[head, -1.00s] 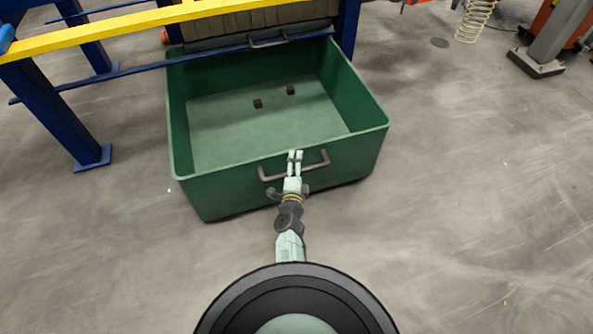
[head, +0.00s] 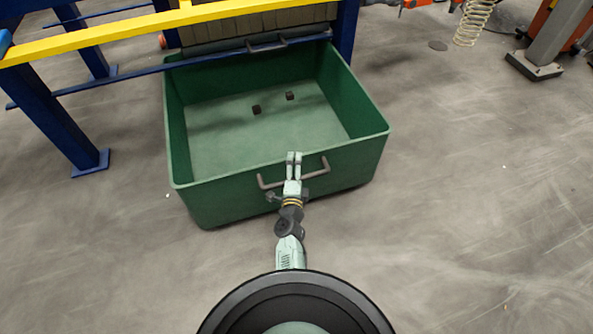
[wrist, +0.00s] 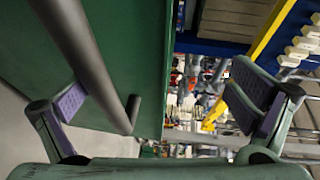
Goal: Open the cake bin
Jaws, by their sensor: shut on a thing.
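The cake bin is a large open green box (head: 280,172). In the head view it stands on the floor, pulled out in front of the blue and yellow press frame, with its inside in plain view. A grey bar handle (head: 315,172) is on its front wall. The exact contact is partly hidden.
Two small dark lumps (head: 257,109) lie on the bin floor. The press frame has a yellow beam (head: 120,38) and a blue leg (head: 60,125) at the left. A grey post (head: 545,55) stands at the far right. The floor around the bin's front and right is clear.

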